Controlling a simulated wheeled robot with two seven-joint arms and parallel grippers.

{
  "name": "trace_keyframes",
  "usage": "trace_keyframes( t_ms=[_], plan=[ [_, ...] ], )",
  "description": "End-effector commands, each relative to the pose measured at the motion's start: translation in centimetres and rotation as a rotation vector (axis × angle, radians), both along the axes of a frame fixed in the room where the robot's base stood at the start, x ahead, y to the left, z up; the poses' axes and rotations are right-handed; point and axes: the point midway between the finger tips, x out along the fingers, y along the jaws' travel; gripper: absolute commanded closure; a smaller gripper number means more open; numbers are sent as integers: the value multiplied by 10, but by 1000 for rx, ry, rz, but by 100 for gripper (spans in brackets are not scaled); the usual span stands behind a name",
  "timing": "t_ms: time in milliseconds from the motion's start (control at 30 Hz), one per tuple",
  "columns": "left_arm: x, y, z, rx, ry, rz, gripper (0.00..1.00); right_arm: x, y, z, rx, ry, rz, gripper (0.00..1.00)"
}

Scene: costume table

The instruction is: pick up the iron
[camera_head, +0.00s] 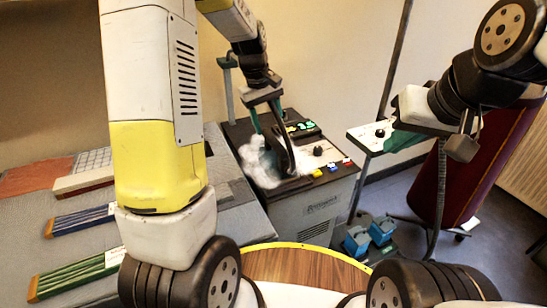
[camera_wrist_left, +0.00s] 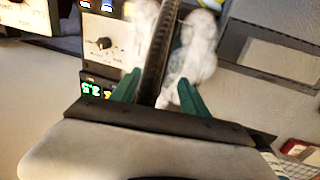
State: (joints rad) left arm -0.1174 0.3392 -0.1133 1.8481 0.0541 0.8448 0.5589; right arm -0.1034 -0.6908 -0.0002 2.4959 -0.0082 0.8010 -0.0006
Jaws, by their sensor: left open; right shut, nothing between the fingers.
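What looks like the iron, a dark curved shape (camera_head: 290,158), stands on top of a grey control cabinet (camera_head: 300,212) in the head view, partly covered by white cloudy steam (camera_head: 258,162). My left gripper (camera_head: 264,120) is open, with green fingers pointing down at it. In the left wrist view a dark ribbed strip (camera_wrist_left: 161,38) runs between the fingertips of the left gripper (camera_wrist_left: 157,86), with white puffs on both sides. I cannot tell whether the fingers touch it. My right gripper (camera_head: 466,140) is shut and empty at the right, away from the cabinet.
The cabinet has a knob (camera_head: 318,151), lit green digits and coloured buttons. A grey table (camera_head: 75,235) with cloth and blue and green bundles is at left. Blue pedals (camera_head: 356,241) sit on the floor. A dark red rounded object (camera_head: 490,165) stands at right.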

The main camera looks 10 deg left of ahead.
Motion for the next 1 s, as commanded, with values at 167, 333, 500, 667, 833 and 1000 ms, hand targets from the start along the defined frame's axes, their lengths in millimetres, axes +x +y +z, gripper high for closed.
trace_keyframes(
  t_ms=[167, 333, 500, 667, 833, 1000],
  plan=[
    [3, -3, -17, 0, 6, 5, 47, -2, 1, 0, 11, -5, -9, 100],
    [5, -6, -36, 1, 6, 3, 47, -2, 1, 0, 10, -4, -7, 100],
    [9, -12, -61, 0, 8, 3, 47, -2, 0, 0, 9, -4, -7, 100],
    [11, -14, -76, 0, 6, 3, 47, -2, 0, 0, 9, -4, -6, 100],
    [12, -15, -78, 0, 3, 4, 47, -2, 0, 1, 9, -4, -6, 100],
    [11, -15, -78, 0, 3, 4, 65, -2, 0, 1, 9, -4, -6, 100]
  ],
)
